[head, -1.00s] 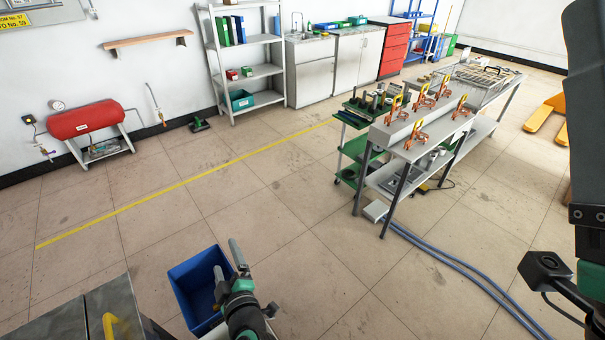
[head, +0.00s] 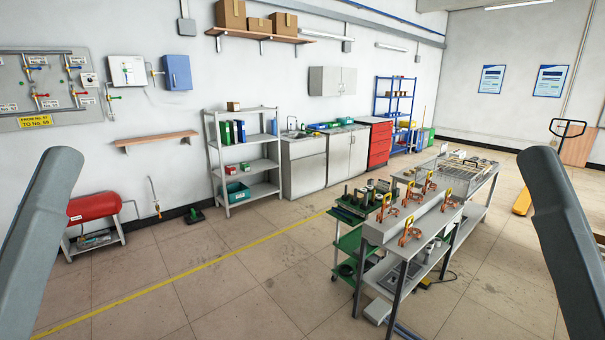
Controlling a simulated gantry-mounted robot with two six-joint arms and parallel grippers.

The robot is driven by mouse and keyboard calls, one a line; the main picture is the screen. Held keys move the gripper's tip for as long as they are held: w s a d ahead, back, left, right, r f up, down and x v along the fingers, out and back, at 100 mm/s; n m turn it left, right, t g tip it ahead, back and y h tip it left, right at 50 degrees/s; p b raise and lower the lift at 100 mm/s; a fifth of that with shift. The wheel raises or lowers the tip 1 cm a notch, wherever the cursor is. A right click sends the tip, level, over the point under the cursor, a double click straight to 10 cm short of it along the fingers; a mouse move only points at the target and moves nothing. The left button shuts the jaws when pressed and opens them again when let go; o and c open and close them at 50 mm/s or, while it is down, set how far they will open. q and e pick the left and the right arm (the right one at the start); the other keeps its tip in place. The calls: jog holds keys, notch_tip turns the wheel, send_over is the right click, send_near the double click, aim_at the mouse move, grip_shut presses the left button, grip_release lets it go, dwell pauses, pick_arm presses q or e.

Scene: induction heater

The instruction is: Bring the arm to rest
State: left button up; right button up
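Neither gripper is in view in the head view. Two grey parts of my own body rise at the left and right edges of the picture, roughly mirrored and leaning inward at the top. Both stand close to the camera and touch nothing that I can see.
A grey workbench (head: 375,232) with orange clamps (head: 409,230) and a wire rack (head: 455,168) stands at right. A green cart (head: 347,241) is beside it. Shelves (head: 246,168), cabinets (head: 304,171) and a red tank (head: 93,207) line the wall. Floor at front left is clear.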

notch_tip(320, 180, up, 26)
jog(key=p, duration=2.3)
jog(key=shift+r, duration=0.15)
